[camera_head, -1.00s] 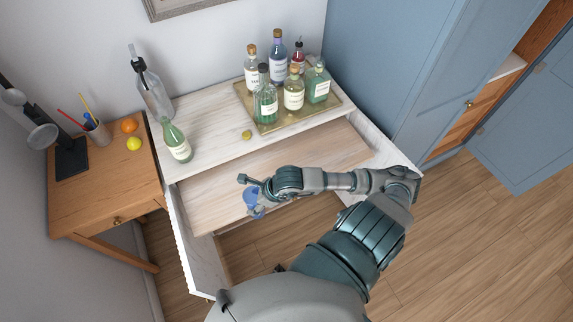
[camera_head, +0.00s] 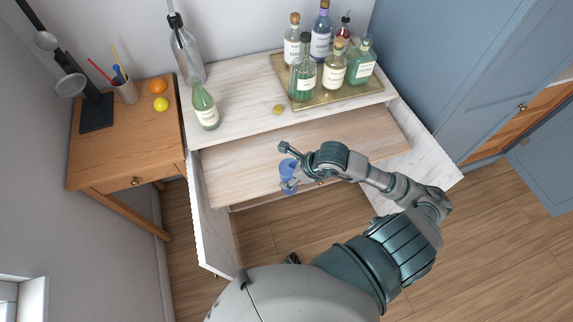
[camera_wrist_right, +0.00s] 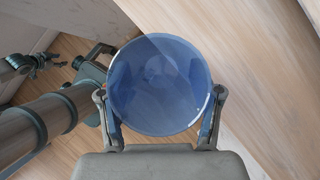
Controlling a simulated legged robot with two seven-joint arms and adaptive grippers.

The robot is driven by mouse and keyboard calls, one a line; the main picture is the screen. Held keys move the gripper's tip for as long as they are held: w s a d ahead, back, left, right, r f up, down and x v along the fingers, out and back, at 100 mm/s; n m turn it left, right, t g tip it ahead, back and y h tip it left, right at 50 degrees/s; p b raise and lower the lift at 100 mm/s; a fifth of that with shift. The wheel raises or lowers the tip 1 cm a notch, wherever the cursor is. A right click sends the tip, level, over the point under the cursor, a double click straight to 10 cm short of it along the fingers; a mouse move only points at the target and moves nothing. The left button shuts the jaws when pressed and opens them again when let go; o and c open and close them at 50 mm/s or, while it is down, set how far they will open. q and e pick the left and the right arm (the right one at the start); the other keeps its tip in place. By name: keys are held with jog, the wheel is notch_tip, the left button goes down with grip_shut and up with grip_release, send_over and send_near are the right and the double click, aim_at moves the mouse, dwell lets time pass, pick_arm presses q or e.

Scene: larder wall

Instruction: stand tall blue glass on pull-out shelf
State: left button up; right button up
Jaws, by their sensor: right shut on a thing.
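The blue glass (camera_head: 288,174) is in my right gripper (camera_head: 293,183), at the front edge of the pale wooden pull-out shelf (camera_head: 240,176). I cannot tell whether its base touches the shelf or hangs just above or in front of it. In the right wrist view the glass (camera_wrist_right: 158,85) shows its round rim, with one finger of the right gripper (camera_wrist_right: 160,120) on each side. The glass looks close to upright.
The white counter (camera_head: 240,142) above the shelf holds a green bottle (camera_head: 205,110), a clear bottle (camera_head: 187,55), a small yellow-green thing (camera_head: 278,109) and a brass tray (camera_head: 330,98) of several bottles. White side panels (camera_head: 208,225) flank the shelf. Most of its surface is bare.

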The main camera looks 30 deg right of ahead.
jog(key=shift+w+d+f+b, duration=0.2)
jog(key=shift+w+d+b, duration=0.7)
jog(key=shift+w, duration=0.15)
pick_arm(q)
jog(key=w, duration=0.1)
jog(key=w+r, duration=0.1)
jog(key=w+d+r+p, duration=0.1)
jog(key=w, duration=0.1)
jog(key=shift+d, duration=0.1)
pick_arm(e)
jog(key=w+d+f, duration=0.2)
jog(key=w+f, duration=0.1)
jog(key=w, duration=0.1)
jog(key=shift+w+f, duration=0.3)
jog(key=shift+w, duration=0.1)
jog(key=o, duration=1.4)
jog(key=shift+d+f, duration=0.1)
jog(key=shift+d, duration=0.05)
jog(key=shift+a, duration=0.2)
